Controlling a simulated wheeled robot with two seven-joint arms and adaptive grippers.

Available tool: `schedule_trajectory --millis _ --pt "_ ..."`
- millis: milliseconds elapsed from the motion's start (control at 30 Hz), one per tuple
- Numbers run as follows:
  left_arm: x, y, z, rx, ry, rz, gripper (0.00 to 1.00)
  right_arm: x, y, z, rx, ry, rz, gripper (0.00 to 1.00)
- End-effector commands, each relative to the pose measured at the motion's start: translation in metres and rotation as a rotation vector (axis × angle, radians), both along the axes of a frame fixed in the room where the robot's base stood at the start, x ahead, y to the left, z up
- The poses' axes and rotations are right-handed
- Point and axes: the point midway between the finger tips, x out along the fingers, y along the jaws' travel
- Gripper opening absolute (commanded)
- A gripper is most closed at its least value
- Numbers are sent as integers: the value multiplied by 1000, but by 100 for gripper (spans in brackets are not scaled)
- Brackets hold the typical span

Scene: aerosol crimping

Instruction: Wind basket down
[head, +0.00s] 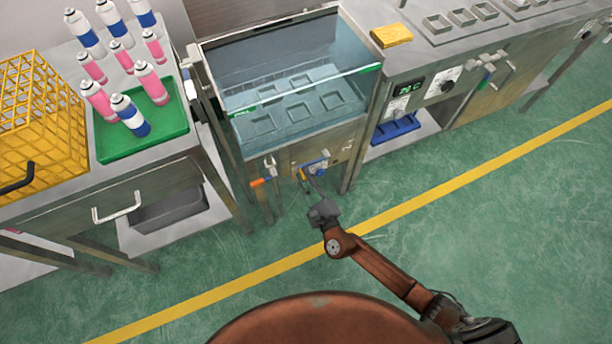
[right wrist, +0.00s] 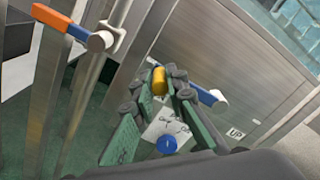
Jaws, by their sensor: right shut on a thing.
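A glass-fronted tank (head: 300,75) stands at the middle of the head view, with a grey insert of square pockets (head: 295,107) low inside it. Below its front is a crank with a blue arm (head: 318,164). In the right wrist view the crank's blue arm (right wrist: 203,93) has a white end and a yellow grip (right wrist: 159,82). My right gripper (head: 307,183) is at the crank from the front. Its fingers (right wrist: 165,92) are shut around the yellow grip, partly hiding it. My left gripper is not in view.
An orange-handled lever (head: 262,182) is left of the crank; it also shows in the right wrist view (right wrist: 65,22). A yellow crate (head: 40,125) and a green tray (head: 145,143) with spray cans are on the left table. Green floor in front is clear.

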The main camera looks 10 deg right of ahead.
Motion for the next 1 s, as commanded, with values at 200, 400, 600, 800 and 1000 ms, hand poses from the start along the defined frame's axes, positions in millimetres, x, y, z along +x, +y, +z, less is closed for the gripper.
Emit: schedule_trajectory --millis 200,400,600,800,1000 --pt "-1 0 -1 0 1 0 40 -2 1 -5 -1 10 4 0" --pt "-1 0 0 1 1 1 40 -2 0 -5 -1 8 2 25" --pt "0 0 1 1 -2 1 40 -1 0 -3 0 5 1 31" --pt "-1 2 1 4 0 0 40 -4 -1 -2 0 4 0 31" --pt "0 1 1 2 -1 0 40 -30 -7 -3 1 6 0 31"
